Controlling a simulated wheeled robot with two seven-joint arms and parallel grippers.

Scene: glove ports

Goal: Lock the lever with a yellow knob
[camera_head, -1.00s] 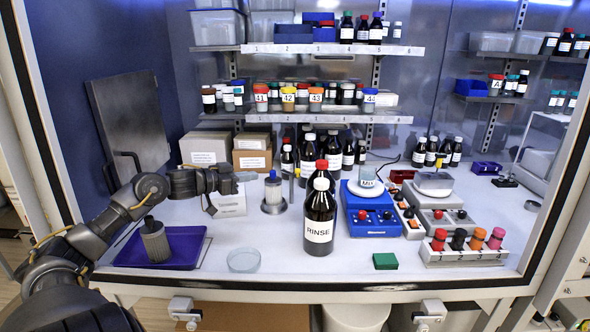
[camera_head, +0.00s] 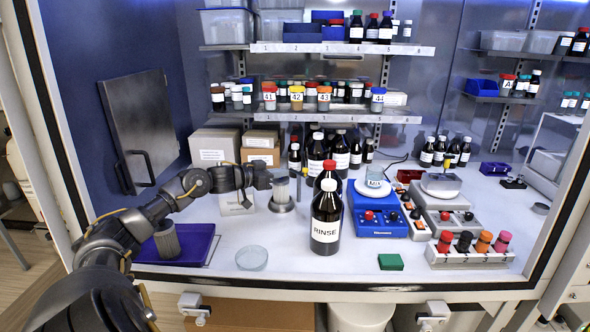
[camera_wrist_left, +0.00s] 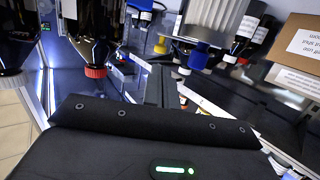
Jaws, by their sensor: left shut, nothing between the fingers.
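The yellow knob (camera_head: 304,171) tops a thin upright lever on the worktop, behind the rinse bottle. It also shows small in the left wrist view (camera_wrist_left: 161,46), beyond the fingertips. Beside it stands a grey metal post on a round base (camera_head: 281,206); its blue top (camera_wrist_left: 198,56) shows in the left wrist view and is hidden by my gripper in the head view. My left gripper (camera_head: 268,179) is shut and empty, just left of the yellow knob, apparently not touching it. The lever's lower end is unclear. My right gripper is not in view.
The tall rinse bottle (camera_head: 326,222) stands in front of the lever. A blue tray (camera_head: 206,232) with a grey cylinder, a glass dish (camera_head: 252,257) and a green block (camera_head: 391,262) lie near the front edge. Boxes (camera_head: 215,143) stand behind my arm.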

